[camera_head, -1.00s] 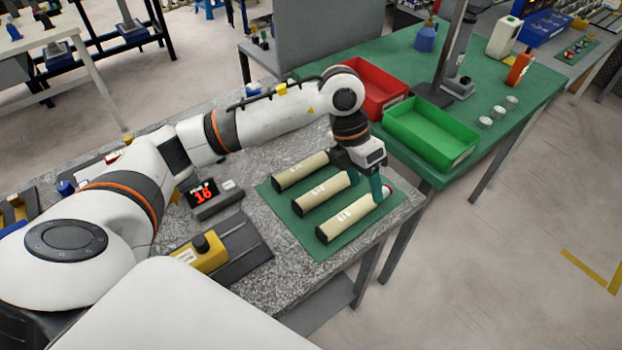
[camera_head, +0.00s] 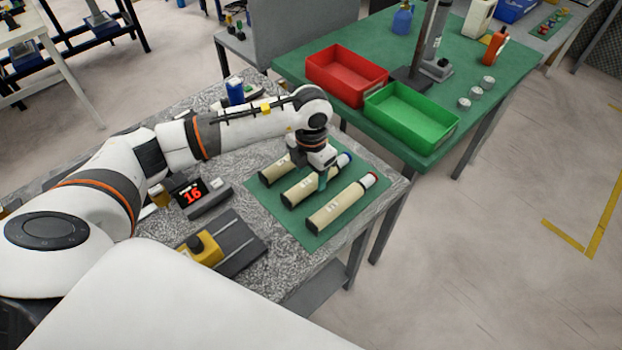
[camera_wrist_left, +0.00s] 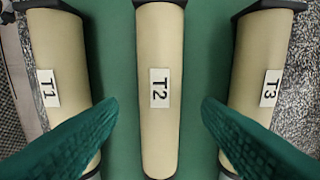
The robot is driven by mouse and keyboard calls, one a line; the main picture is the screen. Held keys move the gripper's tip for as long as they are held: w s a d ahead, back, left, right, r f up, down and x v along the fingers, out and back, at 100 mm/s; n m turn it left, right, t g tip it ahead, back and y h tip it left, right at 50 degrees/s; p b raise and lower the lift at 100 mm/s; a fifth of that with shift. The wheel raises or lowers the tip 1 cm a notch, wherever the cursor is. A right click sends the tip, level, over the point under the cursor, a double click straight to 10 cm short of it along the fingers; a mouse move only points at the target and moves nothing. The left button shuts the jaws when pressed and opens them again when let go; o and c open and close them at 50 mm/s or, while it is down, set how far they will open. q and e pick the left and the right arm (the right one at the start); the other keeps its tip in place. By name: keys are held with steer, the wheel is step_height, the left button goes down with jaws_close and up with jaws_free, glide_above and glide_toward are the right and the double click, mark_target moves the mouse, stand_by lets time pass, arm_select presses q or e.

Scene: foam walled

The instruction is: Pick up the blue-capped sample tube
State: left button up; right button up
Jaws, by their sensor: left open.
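The blue-capped sample tube (camera_head: 302,191) lies in the middle of three beige tubes on a green mat (camera_head: 317,240). Its blue cap (camera_head: 346,158) points to the back right. In the left wrist view this tube, labelled T2 (camera_wrist_left: 158,130), runs down the centre, and its cap is not visible. My left gripper (camera_head: 322,181) is over the tube, pointing down. Its green fingers (camera_wrist_left: 160,104) are open, one on each side of T2, and I see no contact. The red-capped tube (camera_head: 338,208) lies in front. The back tube (camera_head: 273,171) is partly hidden by my arm.
A red bin (camera_head: 346,76) and a green bin (camera_head: 410,117) stand on the green-topped table behind. A display reading 16 (camera_head: 190,196) and a yellow device (camera_head: 203,249) on a dark plate sit left of the mat. Tubes T1 (camera_wrist_left: 58,60) and T3 (camera_wrist_left: 262,55) flank T2.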

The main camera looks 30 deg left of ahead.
arm_select(q)
steer(key=shift+f, duration=1.3)
steer(key=c, duration=1.1)
jaws_close()
steer(key=shift+r, duration=0.2)
